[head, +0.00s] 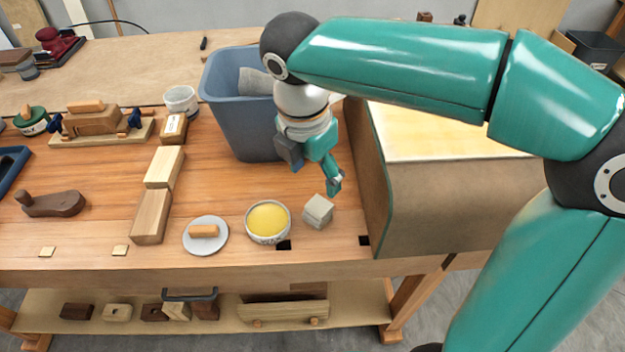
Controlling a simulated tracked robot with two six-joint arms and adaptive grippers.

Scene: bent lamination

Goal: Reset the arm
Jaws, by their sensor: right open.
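My right arm (400,65) is teal and comes in from the right, bent high over the bench. Its gripper (335,184) hangs down over the bench, open, with nothing seen between its fingers. It shows just above a small pale grey block (318,211) and in front of the blue bin (229,118). I cannot tell whether it touches the block. My left gripper is not in view.
A tub of yellow paste (268,221) and a round grey lid (205,242) stand near the front edge. Wooden blocks (152,215) lie left of them. A large curved brown form (420,200) stands at right. A lower shelf (230,325) holds several tools.

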